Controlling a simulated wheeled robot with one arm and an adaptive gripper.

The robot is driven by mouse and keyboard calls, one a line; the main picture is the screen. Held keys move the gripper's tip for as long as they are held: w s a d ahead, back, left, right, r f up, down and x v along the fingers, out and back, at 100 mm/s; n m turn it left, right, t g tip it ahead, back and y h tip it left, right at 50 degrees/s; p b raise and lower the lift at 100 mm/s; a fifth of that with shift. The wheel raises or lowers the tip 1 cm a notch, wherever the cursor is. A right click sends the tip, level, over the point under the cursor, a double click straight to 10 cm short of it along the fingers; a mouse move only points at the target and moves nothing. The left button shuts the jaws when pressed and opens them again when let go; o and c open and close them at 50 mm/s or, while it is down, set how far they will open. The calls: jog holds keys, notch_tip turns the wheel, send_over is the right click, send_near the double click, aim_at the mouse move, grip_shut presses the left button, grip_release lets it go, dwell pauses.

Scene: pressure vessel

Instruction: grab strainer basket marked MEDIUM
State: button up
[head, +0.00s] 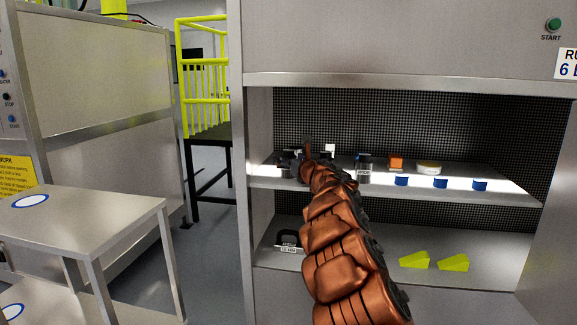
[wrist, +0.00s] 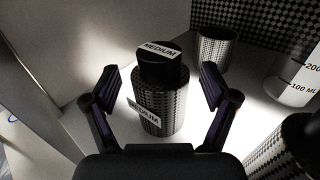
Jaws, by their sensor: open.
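The strainer basket marked MEDIUM (wrist: 157,90) stands upright in the wrist view. It is a dark perforated cylinder with a black top, and white MEDIUM labels sit on its top and side. My gripper (wrist: 159,85) is open, with one finger on each side of the basket and visible gaps between them. In the head view my gripper (head: 292,164) is at the left end of the upper shelf. My arm and gripper largely hide the basket there.
In the wrist view a perforated cylinder (wrist: 215,47) stands behind the basket, and a clear graduated beaker (wrist: 292,80) is at right. The upper shelf (head: 500,199) also holds a dark-lidded jar (head: 364,169), blue caps (head: 440,183) and an orange block (head: 396,162). Yellow wedges (head: 415,259) lie below.

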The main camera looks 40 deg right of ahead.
jog(key=shift+w+d, duration=0.1)
jog(key=shift+w, duration=0.15)
jog(key=c, duration=1.3)
jog(key=shift+c, duration=0.4)
jog(key=shift+r, duration=0.15)
